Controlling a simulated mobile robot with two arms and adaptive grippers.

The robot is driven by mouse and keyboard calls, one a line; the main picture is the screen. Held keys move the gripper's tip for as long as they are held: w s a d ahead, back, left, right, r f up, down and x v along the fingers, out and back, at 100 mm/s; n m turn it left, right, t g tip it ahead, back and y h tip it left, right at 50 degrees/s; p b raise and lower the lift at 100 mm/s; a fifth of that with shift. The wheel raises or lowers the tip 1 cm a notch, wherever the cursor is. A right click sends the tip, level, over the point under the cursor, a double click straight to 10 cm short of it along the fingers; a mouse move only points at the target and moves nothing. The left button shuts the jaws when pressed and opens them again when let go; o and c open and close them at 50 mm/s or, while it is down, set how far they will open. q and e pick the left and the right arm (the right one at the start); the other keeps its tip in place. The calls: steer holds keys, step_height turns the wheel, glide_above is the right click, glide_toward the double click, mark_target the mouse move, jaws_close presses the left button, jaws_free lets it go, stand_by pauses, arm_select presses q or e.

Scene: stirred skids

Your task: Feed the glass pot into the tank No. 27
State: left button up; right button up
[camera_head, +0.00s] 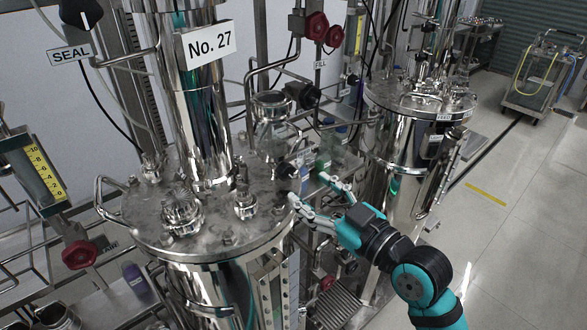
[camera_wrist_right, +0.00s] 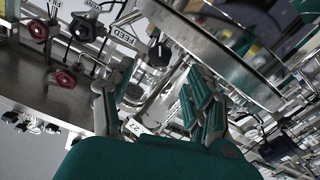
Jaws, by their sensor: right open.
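The tank No. 27 (camera_head: 215,255) is a shiny steel vessel with a round lid and a tall column marked "No. 27". A clear, rounded vessel with a rim (camera_head: 270,112), which looks like the glass pot, stands behind the lid's right side; I cannot tell what supports it. My right gripper (camera_head: 310,190) is open at the tank's right edge, below and right of that vessel. In the right wrist view its two fingers (camera_wrist_right: 150,88) are spread, with a "27" tag (camera_wrist_right: 133,127) and metal fittings beyond them. I cannot make out a held object. My left gripper is out of view.
A second steel tank (camera_head: 395,150) stands behind on the right. Pipes and red handwheels (camera_head: 316,27) crowd the back; another red handwheel (camera_head: 79,254) is at lower left. A "FEED" label (camera_wrist_right: 113,32) shows in the wrist view. Open floor (camera_head: 515,220) lies right.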

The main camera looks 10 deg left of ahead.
mark_target(289, 174)
steer(key=p+x, duration=0.1)
steer(key=x, duration=0.5)
steer(key=shift+a, duration=0.1)
steer(key=shift+c, duration=0.2)
steer(key=c, duration=1.1)
